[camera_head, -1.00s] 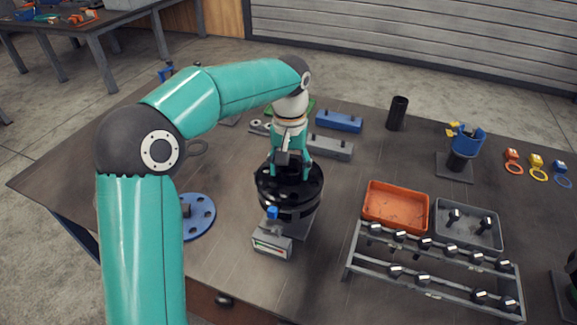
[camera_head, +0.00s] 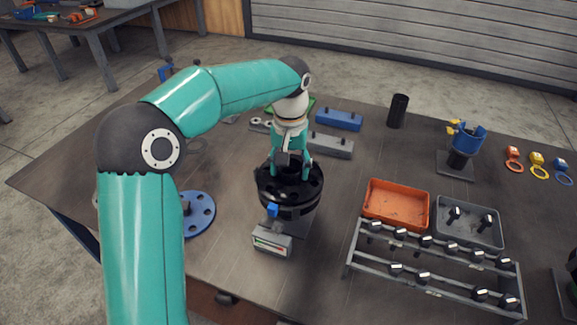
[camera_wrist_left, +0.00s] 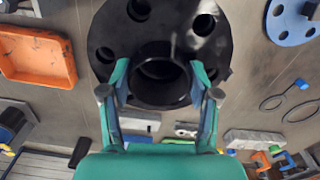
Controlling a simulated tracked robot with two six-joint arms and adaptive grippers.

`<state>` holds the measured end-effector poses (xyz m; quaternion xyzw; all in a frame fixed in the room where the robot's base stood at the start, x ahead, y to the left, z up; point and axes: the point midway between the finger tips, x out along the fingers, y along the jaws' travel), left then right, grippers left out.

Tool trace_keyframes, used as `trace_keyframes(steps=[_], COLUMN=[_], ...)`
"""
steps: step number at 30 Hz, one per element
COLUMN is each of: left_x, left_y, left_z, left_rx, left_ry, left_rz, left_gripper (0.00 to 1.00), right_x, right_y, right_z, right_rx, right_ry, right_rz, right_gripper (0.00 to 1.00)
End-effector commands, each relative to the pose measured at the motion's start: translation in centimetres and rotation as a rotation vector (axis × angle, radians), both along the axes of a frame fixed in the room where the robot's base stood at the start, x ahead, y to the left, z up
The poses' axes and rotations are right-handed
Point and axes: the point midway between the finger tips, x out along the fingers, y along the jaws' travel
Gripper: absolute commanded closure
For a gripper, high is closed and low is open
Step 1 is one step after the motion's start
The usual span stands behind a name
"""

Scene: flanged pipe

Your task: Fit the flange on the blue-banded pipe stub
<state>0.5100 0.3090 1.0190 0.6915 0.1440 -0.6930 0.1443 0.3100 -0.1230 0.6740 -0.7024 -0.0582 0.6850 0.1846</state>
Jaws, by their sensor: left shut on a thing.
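My left gripper (camera_head: 290,160) is shut on the raised hub of a black round flange (camera_head: 265,192), which has several bolt holes. In the left wrist view the two fingers (camera_wrist_left: 160,90) grip the hub (camera_wrist_left: 160,58) from both sides, and the black flange disc (camera_wrist_left: 110,25) spreads around it. The flange is roughly level above a grey base plate (camera_head: 298,224). What stands directly under the flange is hidden, so I cannot tell whether it touches a stub.
A small grey device (camera_head: 272,241) with a blue part sits just in front of the flange. An orange tray (camera_head: 396,203), a grey tray (camera_head: 470,221) and a bolt rack (camera_head: 435,258) stand to the right. A blue disc (camera_head: 199,214) lies to the left.

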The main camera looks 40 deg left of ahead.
Motion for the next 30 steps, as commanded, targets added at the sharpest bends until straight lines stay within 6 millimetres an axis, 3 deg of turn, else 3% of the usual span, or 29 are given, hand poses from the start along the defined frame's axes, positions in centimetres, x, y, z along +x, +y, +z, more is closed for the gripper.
trace_keyframes(steps=[2,3,7,20,26,30], left_x=[0.0,0.0,0.0,0.0,0.1,0.1], left_y=[0.0,0.0,0.0,0.0,0.0,0.0], left_z=[0.1,0.1,0.1,0.3,2.8,5.7], left_rx=[0.0,0.0,0.0,0.0,0.0,0.0], left_ry=[-0.002,-0.002,-0.002,0.001,-0.003,-0.005], left_rz=[0.0,0.0,0.0,0.0,0.0,0.0], left_gripper=[1.0,0.34,0.12,0.1,0.1,0.1], right_x=[0.0,0.0,0.0,0.0,0.0,0.0], right_y=[0.0,0.0,0.0,0.0,0.0,0.0], right_z=[0.0,0.0,0.0,0.0,0.1,0.1], right_rx=[0.0,0.0,0.0,0.0,0.0,0.0], right_ry=[0.0,0.0,0.0,0.0,0.0,0.0], right_rz=[0.0,0.0,0.0,0.0,0.0,0.0], right_gripper=[0.43,0.43,0.43,0.43,0.43,0.43])
